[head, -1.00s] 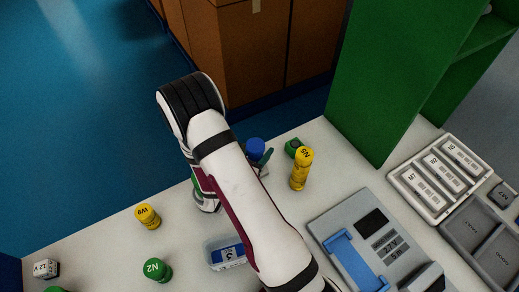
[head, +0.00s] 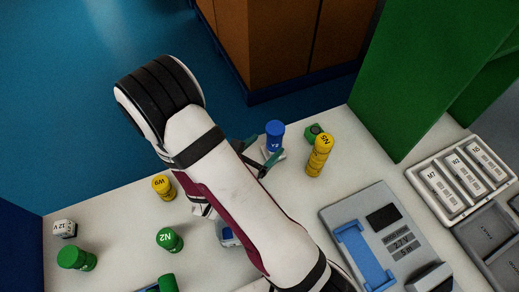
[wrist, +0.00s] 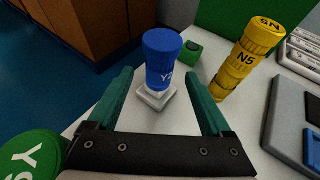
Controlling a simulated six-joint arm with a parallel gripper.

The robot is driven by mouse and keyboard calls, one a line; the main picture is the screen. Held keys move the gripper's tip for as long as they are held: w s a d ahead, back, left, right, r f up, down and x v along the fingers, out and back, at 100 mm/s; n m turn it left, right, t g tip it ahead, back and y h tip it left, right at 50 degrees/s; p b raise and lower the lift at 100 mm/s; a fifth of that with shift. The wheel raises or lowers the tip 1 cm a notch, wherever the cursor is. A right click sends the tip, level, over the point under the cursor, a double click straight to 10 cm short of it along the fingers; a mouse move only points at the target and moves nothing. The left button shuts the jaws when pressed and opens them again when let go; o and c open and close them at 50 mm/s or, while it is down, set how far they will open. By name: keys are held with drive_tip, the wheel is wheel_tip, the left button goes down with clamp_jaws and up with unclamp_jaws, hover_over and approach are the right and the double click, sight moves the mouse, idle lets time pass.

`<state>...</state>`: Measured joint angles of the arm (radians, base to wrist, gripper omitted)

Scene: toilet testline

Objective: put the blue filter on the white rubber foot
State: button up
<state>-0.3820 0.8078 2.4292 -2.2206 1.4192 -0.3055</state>
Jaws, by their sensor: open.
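The blue filter (head: 275,133) is a short blue cylinder with white lettering near the table's far edge. In the wrist view the blue filter (wrist: 163,55) stands roughly upright on the white rubber foot (wrist: 156,98), a square pale base; whether it is fully seated cannot be told. The white rubber foot (head: 274,155) is partly covered by my gripper in the head view. My gripper (wrist: 157,76) is open, its two green fingers apart on the near side of the filter, left and right of it in the picture. No contact is visible.
A yellow N5 stack (wrist: 239,62) stands close to the right finger, with a small green block (wrist: 192,52) behind. A green cylinder (wrist: 30,158) is close at lower left. A grey device (head: 382,235) and a tray of white modules (head: 462,170) lie right.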

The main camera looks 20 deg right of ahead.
drive_tip(key=s+d+r+m+g+y, duration=0.1)
drive_tip(key=s+d+r+m+g, duration=0.1)
drive_tip(key=s+r+m+g, duration=0.5)
drive_tip(key=s+d+r+m+g, duration=0.1)
drive_tip(key=s+r+m+g, duration=0.2)
drive_tip(key=s+m, duration=0.6)
drive_tip(key=s+a+r+m+t+y, duration=0.1)
drive_tip(key=s+a+r+m+y, duration=0.1)
drive_tip(key=a+m+y, duration=0.4)
drive_tip(key=s+a+r+m+t+y, duration=0.1)
drive_tip(key=s+a+r+m+y, duration=0.1)
drive_tip(key=a+m+y, duration=0.4)
drive_tip(key=s+a+m, duration=0.1)
drive_tip(key=a+m, duration=0.1)
drive_tip(key=shift+a, duration=0.4)
